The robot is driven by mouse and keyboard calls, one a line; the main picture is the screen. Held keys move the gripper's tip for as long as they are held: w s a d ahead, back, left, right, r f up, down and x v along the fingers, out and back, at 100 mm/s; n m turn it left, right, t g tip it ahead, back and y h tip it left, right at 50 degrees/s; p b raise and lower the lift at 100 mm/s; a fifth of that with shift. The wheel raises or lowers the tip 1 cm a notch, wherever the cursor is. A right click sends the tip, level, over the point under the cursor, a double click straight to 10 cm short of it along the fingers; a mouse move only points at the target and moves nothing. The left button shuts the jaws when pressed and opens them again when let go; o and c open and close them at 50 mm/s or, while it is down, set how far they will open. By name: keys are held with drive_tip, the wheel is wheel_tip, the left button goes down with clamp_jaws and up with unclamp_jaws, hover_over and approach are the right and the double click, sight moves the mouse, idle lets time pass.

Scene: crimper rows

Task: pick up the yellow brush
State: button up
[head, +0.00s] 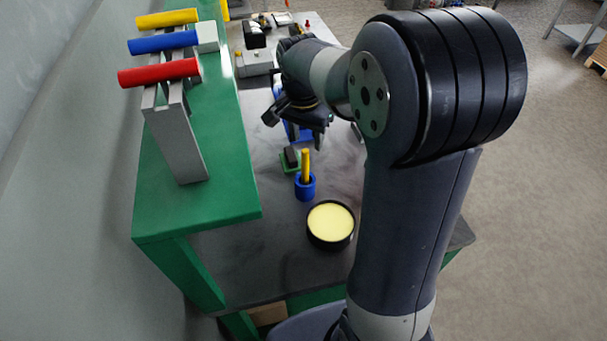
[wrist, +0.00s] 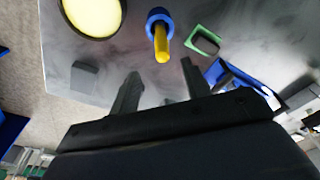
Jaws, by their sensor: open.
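The yellow brush (head: 305,165) stands upright in a small blue holder (head: 305,188) on the dark tabletop. In the wrist view the yellow brush (wrist: 161,45) points toward my gripper from the blue holder (wrist: 158,15). My gripper (wrist: 160,82) is open and empty, with its two fingers apart. The brush's tip shows just beyond the gap between the fingers and does not lie between them. In the head view my gripper (head: 292,122) is above and behind the brush, partly hidden by its own wrist.
A black round tin with pale yellow contents (head: 331,224) stands in front of the holder. A green tray with a dark block (head: 290,160) sits just behind it. A green raised shelf (head: 225,190) on the left carries a grey rack with red, blue and yellow cylinders.

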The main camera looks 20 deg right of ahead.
sight(305, 151)
drive_tip(key=shift+w+f+p, duration=0.15)
drive_tip(key=shift+f+p, duration=0.3)
drive_tip(key=shift+f, duration=1.5)
drive_tip(key=shift+w+f+p, duration=0.15)
drive_tip(key=shift+f+p, duration=0.25)
drive_tip(key=shift+f, duration=1.5)
clamp_jaws()
